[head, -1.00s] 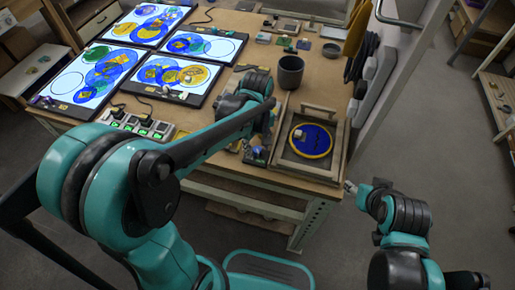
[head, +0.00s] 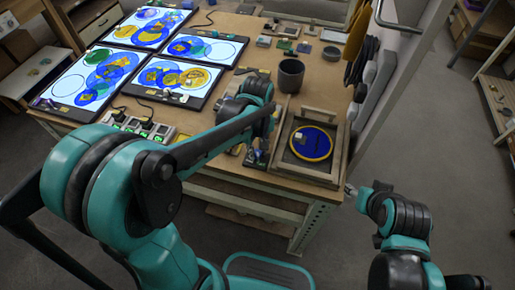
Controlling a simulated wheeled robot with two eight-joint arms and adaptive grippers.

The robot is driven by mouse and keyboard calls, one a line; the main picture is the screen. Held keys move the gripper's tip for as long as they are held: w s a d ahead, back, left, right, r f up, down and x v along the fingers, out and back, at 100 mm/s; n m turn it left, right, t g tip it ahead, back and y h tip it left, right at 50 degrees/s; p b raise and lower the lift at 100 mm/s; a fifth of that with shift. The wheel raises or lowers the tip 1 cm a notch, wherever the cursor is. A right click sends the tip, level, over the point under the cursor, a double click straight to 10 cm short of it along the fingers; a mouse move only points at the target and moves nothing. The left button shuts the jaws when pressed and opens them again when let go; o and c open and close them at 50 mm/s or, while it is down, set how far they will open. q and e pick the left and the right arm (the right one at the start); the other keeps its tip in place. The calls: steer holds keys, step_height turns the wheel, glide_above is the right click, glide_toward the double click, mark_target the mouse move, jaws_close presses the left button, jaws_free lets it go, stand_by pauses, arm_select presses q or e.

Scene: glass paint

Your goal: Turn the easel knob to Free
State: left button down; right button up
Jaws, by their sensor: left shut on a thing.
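A wooden framed easel (head: 338,162) lies on the right end of the workbench. A round blue glass disc with a yellow rim (head: 311,144) lies inside it. A small dark panel (head: 256,158) sits just left of the frame, at the bench's front edge. My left gripper (head: 257,146) points down at this panel and is shut on the easel knob; fingers and arm mostly hide the knob, and its setting cannot be read. My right gripper (head: 350,189) hangs in front of the bench's right corner, clear of the easel; its fingers are too small to judge.
Lit panels with coloured discs (head: 194,50) cover the left of the workbench (head: 225,173). A dark cup (head: 290,75) stands behind the easel. Small tiles (head: 284,44) lie at the back. The floor at right is free.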

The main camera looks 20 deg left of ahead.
mark_target(257, 152)
arm_select(q)
steer(key=m+p, duration=0.1)
steer(key=m, duration=0.4)
steer(key=m+p, duration=0.1)
steer(key=m, duration=0.4)
steer(key=shift+m, duration=0.4)
stand_by(0.4)
steer(key=c, duration=1.3)
jaws_free()
steer(key=shift+o, duration=0.2)
steer(key=shift+r, duration=0.1)
step_height(257, 152, up, 12)
steer(key=shift+s, duration=0.1)
